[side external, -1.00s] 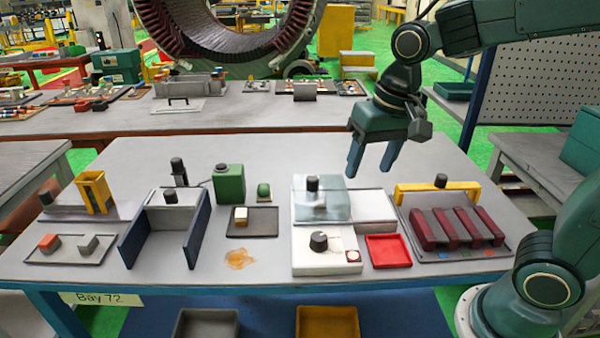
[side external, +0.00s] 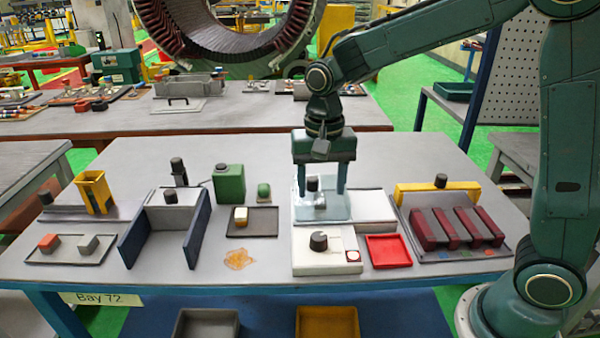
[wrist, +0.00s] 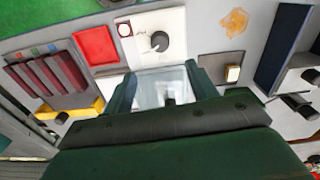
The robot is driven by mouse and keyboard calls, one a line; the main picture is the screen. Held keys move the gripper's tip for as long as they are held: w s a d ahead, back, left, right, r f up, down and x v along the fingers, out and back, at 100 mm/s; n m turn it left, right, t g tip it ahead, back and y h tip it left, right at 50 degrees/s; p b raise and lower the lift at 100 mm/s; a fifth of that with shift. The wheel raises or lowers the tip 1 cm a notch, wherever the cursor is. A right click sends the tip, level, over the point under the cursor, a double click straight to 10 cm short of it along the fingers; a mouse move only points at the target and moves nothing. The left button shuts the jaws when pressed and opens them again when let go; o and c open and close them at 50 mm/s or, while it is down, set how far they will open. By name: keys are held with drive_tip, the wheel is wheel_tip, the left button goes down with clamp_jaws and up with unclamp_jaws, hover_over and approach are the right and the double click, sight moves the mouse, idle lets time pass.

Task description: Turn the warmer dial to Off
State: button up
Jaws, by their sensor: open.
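The warmer is a white box on the table with a clear lid section at its back and a white front panel (side external: 308,258). A round black dial (side external: 319,241) stands on the front panel, and it also shows in the wrist view (wrist: 159,41) with a pale pointer mark. My gripper (side external: 321,192) is open, fingers down, over the clear lid (side external: 335,206), behind the dial. A black knob (side external: 312,184) on the lid shows between the fingers. I cannot tell whether the fingers touch the lid. Nothing is seen held.
A red tray (side external: 386,251) sits right of the dial panel. A rack of dark red bars (side external: 455,228) with a yellow handle bar (side external: 420,194) is further right. A dark tray (side external: 262,222) with a cream block and an orange stain (side external: 239,258) lie left.

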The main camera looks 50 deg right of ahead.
sight(320, 236)
wheel_tip(320, 236, down, 14)
drive_tip(key=shift+r, duration=0.15)
idle(0.7)
drive_tip(key=c, duration=1)
drive_tip(key=shift+n, duration=0.4)
drive_tip(key=n, duration=1.1)
drive_tip(key=shift+d, duration=0.1)
